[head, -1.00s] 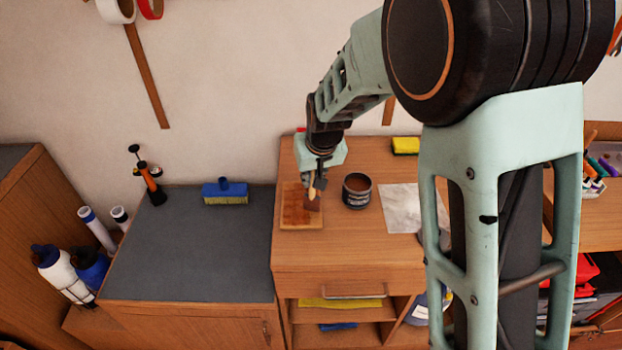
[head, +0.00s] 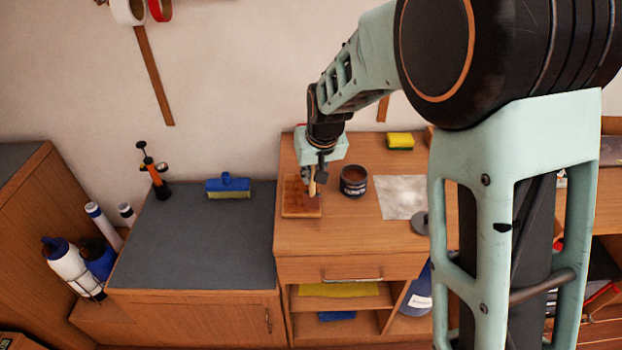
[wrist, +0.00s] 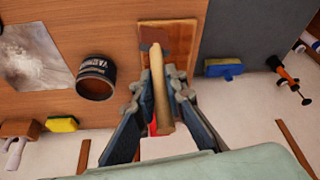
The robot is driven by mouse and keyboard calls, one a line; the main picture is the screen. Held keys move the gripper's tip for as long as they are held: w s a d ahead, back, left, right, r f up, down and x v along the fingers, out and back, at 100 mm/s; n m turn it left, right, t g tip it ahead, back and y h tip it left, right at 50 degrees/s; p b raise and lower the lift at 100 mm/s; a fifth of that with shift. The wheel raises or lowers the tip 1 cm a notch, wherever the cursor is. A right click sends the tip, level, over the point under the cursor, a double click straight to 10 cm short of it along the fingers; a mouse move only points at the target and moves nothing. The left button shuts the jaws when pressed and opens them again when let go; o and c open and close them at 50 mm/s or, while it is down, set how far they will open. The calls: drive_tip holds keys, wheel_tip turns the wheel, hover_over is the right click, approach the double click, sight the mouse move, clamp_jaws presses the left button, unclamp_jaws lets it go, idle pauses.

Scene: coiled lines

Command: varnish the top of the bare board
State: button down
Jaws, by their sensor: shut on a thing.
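The board (head: 297,200) lies flat at the left of the wooden bench top. Its top is mostly glossy red-brown, with a paler strip at its edges; it also shows in the wrist view (wrist: 184,42). My gripper (wrist: 161,95) is shut on the pale wooden handle of a brush (wrist: 160,85). The brush (head: 312,187) is over the right part of the board. Its dark head shows at the board, but I cannot tell whether it touches. The open varnish can (head: 353,182), with brown liquid inside, stands just right of the board; its label shows in the wrist view (wrist: 96,78).
A grey-white sheet (head: 400,197) lies right of the can, with a grey round object (head: 420,223) near it. A yellow sponge (head: 400,141) lies behind.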

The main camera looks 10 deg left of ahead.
sight(313, 193)
drive_tip(key=shift+r+p, duration=1.2)
drive_tip(key=shift+r, duration=1.2)
drive_tip(key=shift+w, duration=0.1)
